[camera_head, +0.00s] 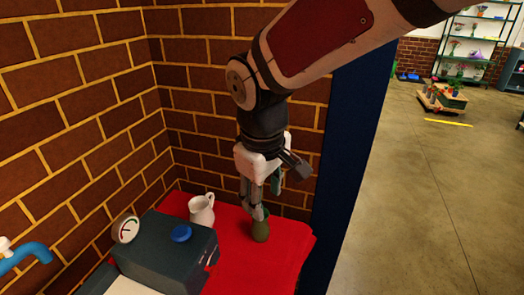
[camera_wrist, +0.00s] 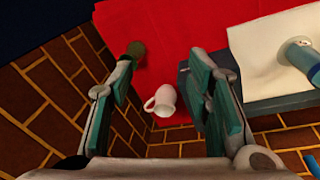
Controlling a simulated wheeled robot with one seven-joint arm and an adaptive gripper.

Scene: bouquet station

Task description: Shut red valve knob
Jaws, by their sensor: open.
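A dark grey-blue box (camera_head: 160,255) stands on the red cloth in the head view, with a round blue knob (camera_head: 181,233) on top and a dial gauge (camera_head: 126,229) at its left. A small red detail (camera_head: 212,258) shows on its right side; I cannot tell whether it is the red valve knob. No other red knob shows clearly. My gripper (camera_head: 260,200) points down over the cloth, to the right of the box and close to the green vase. In the wrist view its jaws (camera_wrist: 160,85) are apart with nothing held between them.
A white pitcher (camera_head: 201,210) and a green vase (camera_head: 260,229) stand on the red cloth (camera_head: 285,250); the wrist view also shows the pitcher (camera_wrist: 163,101) and vase (camera_wrist: 135,53). Brick walls close in behind and left. A blue tap (camera_head: 25,257) is at the left edge. Open floor lies right.

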